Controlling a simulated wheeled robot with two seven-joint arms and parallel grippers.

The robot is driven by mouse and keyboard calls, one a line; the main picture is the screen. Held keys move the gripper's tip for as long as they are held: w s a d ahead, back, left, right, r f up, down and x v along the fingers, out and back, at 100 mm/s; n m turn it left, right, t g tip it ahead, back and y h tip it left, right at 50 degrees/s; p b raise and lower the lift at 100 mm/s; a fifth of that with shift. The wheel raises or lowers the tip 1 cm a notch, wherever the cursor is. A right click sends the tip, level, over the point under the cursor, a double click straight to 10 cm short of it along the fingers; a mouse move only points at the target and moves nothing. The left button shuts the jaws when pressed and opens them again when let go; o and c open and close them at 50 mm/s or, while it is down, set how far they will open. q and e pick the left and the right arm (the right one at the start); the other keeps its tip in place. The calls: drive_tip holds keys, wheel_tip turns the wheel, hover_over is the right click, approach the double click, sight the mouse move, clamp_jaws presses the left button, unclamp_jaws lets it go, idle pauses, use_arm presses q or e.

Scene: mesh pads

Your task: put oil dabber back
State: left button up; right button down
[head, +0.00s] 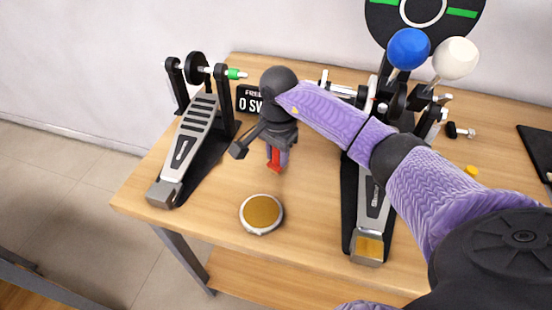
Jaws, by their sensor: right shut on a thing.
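My right gripper (268,146) hangs over the left middle of the table, between the left pedal and the round dish, pointing down. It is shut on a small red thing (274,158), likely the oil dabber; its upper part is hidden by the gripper. A round dish (246,221) with a pale rim and a golden-brown inside lies on the table, nearer than the gripper and apart from it. My left gripper is not in view.
A silver drum pedal (192,135) stands on the wooden table (310,225) at the left. A second pedal (368,215) with blue (408,48) and white (456,58) beaters stands under my right arm. A black sign (247,103) is behind the gripper. The table around the dish is clear.

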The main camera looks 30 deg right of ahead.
drive_tip(key=shift+f, duration=0.65)
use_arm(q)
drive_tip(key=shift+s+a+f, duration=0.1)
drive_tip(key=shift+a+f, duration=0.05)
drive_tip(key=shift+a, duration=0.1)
use_arm(e)
drive_tip(key=shift+r, duration=0.15)
drive_tip(key=shift+c, duration=2.1)
unclamp_jaws()
wheel_tip(320, 180, up, 8)
drive_tip(key=shift+f+p, duration=0.2)
drive_tip(key=shift+p, duration=0.7)
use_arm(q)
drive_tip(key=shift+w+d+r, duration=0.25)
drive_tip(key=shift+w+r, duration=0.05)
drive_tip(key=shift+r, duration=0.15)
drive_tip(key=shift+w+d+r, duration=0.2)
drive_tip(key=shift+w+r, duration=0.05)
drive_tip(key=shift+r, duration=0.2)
